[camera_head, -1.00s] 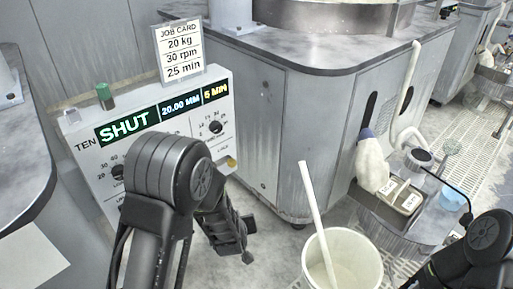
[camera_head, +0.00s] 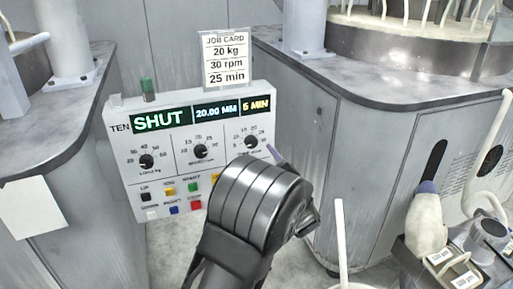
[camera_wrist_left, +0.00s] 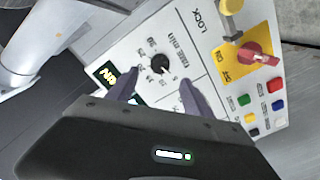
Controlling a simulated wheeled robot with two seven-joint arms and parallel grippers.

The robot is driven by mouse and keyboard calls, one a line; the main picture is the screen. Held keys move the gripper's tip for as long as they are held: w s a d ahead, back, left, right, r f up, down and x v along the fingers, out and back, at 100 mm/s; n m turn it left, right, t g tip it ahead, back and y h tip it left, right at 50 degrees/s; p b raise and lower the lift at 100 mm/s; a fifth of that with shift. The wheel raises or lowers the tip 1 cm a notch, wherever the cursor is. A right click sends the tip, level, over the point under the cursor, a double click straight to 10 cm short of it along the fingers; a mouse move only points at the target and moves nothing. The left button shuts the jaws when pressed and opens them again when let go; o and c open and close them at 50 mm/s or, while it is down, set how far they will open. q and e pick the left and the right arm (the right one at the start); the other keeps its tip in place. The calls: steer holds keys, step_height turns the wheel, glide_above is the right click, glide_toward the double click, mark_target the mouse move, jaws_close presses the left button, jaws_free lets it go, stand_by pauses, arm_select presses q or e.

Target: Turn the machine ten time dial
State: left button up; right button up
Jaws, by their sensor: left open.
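The machine ten panel (camera_head: 125,185) stands upright, with a dial row under the lit displays "SHUT", "20.00 MM" and "5 MIN". The time dial (camera_head: 251,142), a small black knob, is the rightmost; it also shows in the left wrist view (camera_wrist_left: 160,63). My left gripper (camera_head: 272,153) is in front of the panel's right side, mostly hidden behind my wrist in the head view. In the left wrist view, my left gripper (camera_wrist_left: 160,80) is open, with its two fingers apart on either side below the dial. Nothing is between them. My right gripper is out of view.
A job card (camera_head: 226,60) above the panel reads 20 kg, 30 rpm, 25 min. Colored buttons (camera_head: 181,198) lie below the dials. A red switch on a yellow plate (camera_wrist_left: 258,55) and a yellow lock (camera_wrist_left: 232,8) are near the fingers. Grey machine cabinets flank the panel.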

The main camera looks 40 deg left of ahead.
mark_target(253, 144)
arm_select(q)
steer(key=shift+a, duration=0.1)
steer(key=b+x, duration=0.1)
steer(key=x, duration=0.6)
steer(key=shift+w+a+f, duration=0.1)
steer(key=shift+w+a, duration=0.15)
steer(key=shift+a, duration=0.05)
steer(key=shift+c, duration=0.5)
jaws_close()
